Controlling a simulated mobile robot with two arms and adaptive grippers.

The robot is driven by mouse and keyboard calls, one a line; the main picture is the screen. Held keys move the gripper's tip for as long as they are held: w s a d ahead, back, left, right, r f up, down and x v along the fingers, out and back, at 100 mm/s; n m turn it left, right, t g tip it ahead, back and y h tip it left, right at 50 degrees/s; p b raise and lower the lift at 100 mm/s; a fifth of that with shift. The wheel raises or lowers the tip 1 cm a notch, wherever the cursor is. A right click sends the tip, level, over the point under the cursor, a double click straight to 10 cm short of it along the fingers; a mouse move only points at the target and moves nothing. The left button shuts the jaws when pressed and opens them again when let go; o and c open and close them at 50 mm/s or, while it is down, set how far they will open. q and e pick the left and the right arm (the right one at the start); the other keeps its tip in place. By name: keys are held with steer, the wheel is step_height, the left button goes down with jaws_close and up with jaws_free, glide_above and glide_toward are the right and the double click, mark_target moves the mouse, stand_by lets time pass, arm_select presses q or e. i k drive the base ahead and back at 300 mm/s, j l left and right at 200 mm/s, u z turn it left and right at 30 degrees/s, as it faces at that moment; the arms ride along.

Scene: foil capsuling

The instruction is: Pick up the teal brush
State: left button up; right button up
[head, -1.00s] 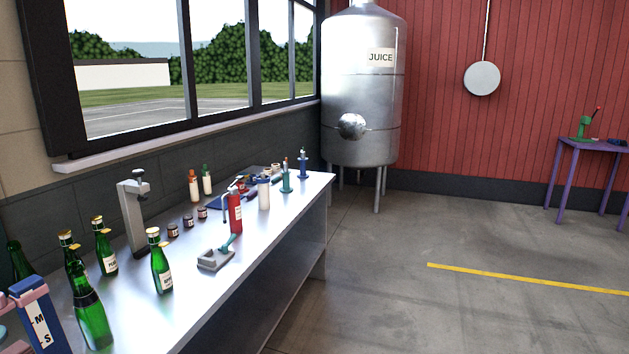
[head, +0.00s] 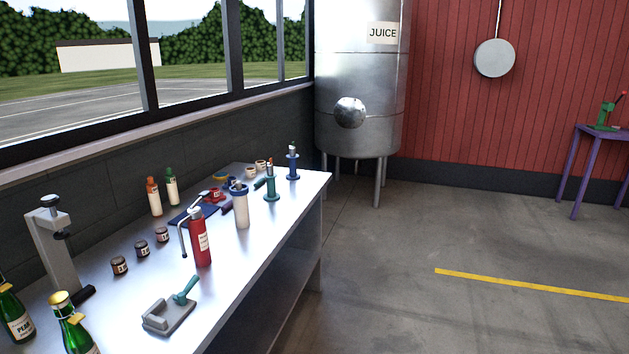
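A small teal brush-like tool (head: 185,290) rests tilted on a grey holder (head: 157,318) near the front edge of the metal workbench. Its upper end points up and to the right; its lower end meets the holder. Further back, another teal item (head: 271,183) stands upright on a round base, with a small teal piece beside its top. Neither of my grippers is in view.
On the metal workbench (head: 232,287), a red bottle (head: 200,240) stands behind the holder, with small jars (head: 141,249) to its left. Green bottles (head: 75,325) and a grey stand (head: 55,250) are at left.

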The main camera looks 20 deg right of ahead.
mark_target(257, 183)
steer(key=i+l, duration=0.15)
steer(key=i, duration=0.45)
steer(key=i+l+z, duration=0.1)
steer(key=i, duration=0.55)
steer(key=u, duration=3.7)
steer(key=z, duration=3.7)
steer(key=l+u, duration=0.1)
steer(key=u, duration=0.2)
